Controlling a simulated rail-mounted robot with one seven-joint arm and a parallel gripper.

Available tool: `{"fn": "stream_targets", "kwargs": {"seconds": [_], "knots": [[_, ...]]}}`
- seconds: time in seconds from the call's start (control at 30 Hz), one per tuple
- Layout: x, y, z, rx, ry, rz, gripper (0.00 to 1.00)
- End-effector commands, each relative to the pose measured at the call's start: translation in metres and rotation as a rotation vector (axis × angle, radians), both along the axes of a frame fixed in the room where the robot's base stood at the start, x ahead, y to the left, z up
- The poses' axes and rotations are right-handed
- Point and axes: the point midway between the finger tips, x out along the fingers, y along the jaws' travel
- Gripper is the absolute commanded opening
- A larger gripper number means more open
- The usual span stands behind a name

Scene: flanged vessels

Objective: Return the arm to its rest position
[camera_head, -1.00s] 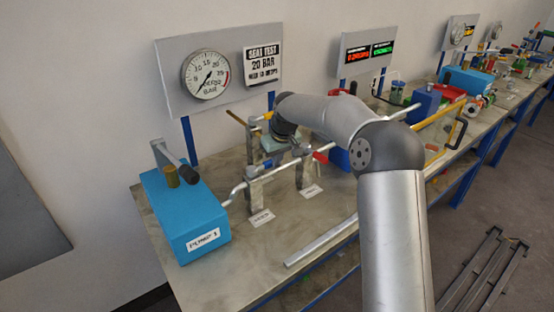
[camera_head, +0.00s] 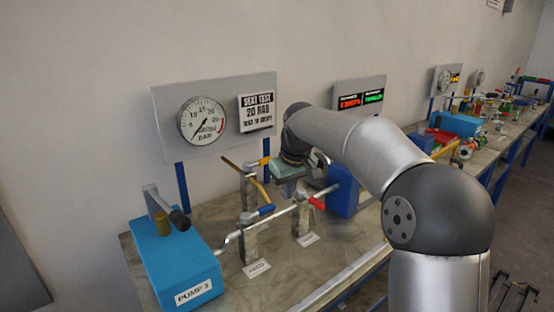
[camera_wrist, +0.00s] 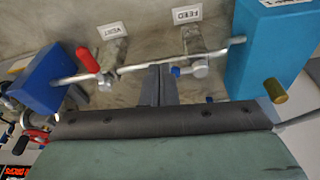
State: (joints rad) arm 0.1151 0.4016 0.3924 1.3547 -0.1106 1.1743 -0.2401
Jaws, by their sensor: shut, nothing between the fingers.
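My arm reaches over the bench from the lower right in the head view. My gripper (camera_head: 288,190) hangs from the wrist above the valve pipework, partly hidden by my own wrist. In the wrist view my gripper's two fingers (camera_wrist: 159,75) are pressed together with nothing between them. Below them runs a silver pipe (camera_wrist: 140,66), apart from the fingers as far as I can tell. A red lever handle (camera_head: 317,203) and a blue lever handle (camera_head: 266,210) sit on the pipework. The red one also shows in the wrist view (camera_wrist: 87,60).
A blue pump box (camera_head: 178,262) stands at the left of the bench (camera_head: 225,292). A darker blue box (camera_head: 343,192) stands behind the pipework on the right. A gauge panel (camera_head: 168,110) rises behind. FEED (camera_wrist: 187,13) and VENT (camera_wrist: 111,30) labels lie by the supports.

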Motion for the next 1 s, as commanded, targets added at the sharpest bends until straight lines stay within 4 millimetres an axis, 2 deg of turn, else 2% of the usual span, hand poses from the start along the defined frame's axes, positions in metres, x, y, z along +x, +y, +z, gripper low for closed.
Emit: {"fn": "stream_targets", "kwargs": {"seconds": [0.17, 0.4, 0.53, 0.6, 0.7, 0.8, 1.0], "knots": [[-0.092, -0.028, -0.015, -0.072, 0.047, -0.108, 0.0], [-0.247, -0.083, -0.068, -0.084, 0.122, -0.335, 0.0], [-0.311, -0.098, -0.098, -0.057, 0.156, -0.426, 0.0], [-0.334, -0.102, -0.11, -0.044, 0.17, -0.459, 0.0], [-0.353, -0.104, -0.121, -0.033, 0.182, -0.485, 0.0], [-0.359, -0.104, -0.125, -0.029, 0.187, -0.495, 0.0], [-0.359, -0.104, -0.125, -0.029, 0.188, -0.495, 0.0]]}}
